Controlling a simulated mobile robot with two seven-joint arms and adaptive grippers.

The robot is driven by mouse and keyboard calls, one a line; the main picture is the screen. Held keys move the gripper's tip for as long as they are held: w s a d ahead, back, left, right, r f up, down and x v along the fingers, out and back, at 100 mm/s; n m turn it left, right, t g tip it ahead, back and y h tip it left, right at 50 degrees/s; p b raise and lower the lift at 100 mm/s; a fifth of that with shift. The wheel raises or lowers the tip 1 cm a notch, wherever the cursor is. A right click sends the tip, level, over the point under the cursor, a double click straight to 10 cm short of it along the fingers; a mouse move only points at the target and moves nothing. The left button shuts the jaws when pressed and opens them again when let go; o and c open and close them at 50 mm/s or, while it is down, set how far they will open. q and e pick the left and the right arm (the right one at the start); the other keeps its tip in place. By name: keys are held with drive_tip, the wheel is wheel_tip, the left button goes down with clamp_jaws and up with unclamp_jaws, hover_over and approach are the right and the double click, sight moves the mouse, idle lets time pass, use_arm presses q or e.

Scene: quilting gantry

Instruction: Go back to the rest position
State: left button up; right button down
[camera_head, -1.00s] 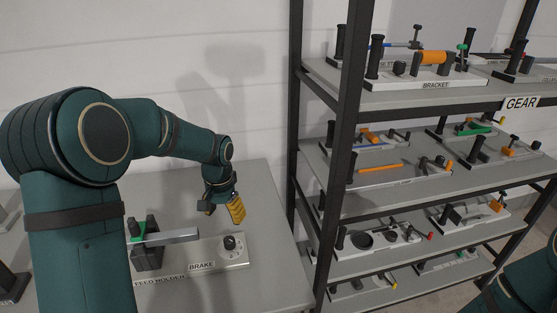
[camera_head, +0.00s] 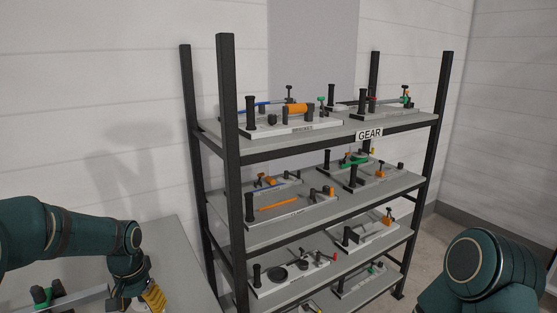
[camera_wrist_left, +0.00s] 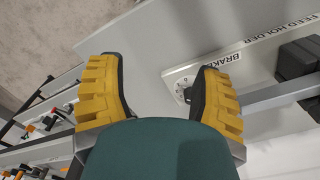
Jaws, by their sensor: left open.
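My left gripper (camera_head: 152,297) is at the lower left of the head view, above the grey table (camera_head: 182,240). In the left wrist view its two yellow ribbed fingers (camera_wrist_left: 160,75) stand wide apart with nothing between them. Below it lies a white plate (camera_wrist_left: 232,62) with the labels BRAKE and FEED HOLDER, apart from the fingers. A dark block with a grey bar (camera_wrist_left: 266,98) sits on that plate. My right arm (camera_head: 485,270) shows at the lower right of the head view; its gripper is out of frame.
A dark-framed shelf rack (camera_head: 228,130) stands right of the table. Its GEAR label (camera_head: 369,134) is on the upper shelf edge, and several fixture plates fill its shelves. Bare floor (camera_head: 428,250) shows right of the rack, with white walls behind.

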use_arm(q)
drive_tip(key=s+d+f+h, duration=0.2)
drive_tip(key=d+f, duration=0.6)
drive_tip(key=f, duration=0.4)
drive_tip(key=s+d+f+n+t+h, duration=0.1)
drive_tip(key=s+d+f+n, duration=0.1)
drive_tip(key=s+d+f, duration=0.9)
drive_tip(key=s+d, duration=0.2)
drive_tip(key=s, duration=0.1)
drive_tip(key=shift+d+t+h, duration=0.2)
drive_tip(key=shift+t+h, duration=0.1)
drive_tip(key=shift+h, duration=0.1)
drive_tip(key=shift+s, duration=0.1)
